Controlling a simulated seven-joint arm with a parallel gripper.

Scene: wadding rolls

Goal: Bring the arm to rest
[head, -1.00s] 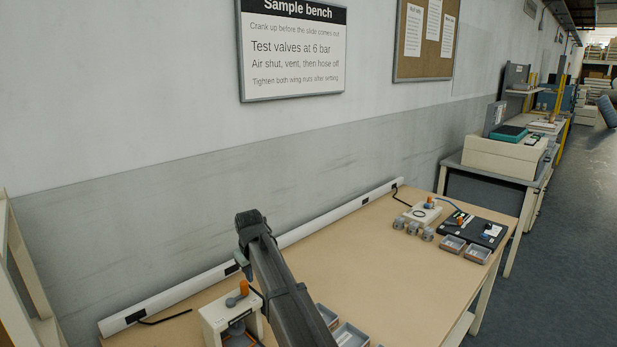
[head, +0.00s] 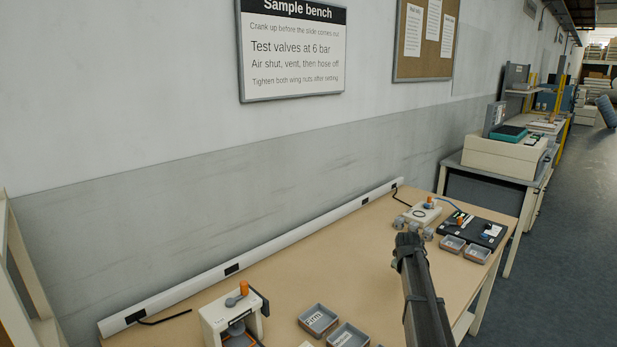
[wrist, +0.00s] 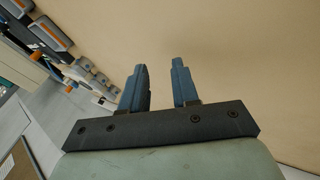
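My gripper (wrist: 159,88) shows in the wrist view as two blue fingers standing apart, with nothing between them and bare bench top beyond. In the head view my dark arm reaches up from the bottom right over the bench (head: 300,270). The gripper itself cannot be made out there.
A white press-like fixture (head: 222,318) with an orange knob stands at the front left. Labelled grey trays (head: 318,319) lie right of it. A valve unit (head: 424,213), small grey cylinders and a black board (head: 474,229) are at the far end. The bench middle is clear.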

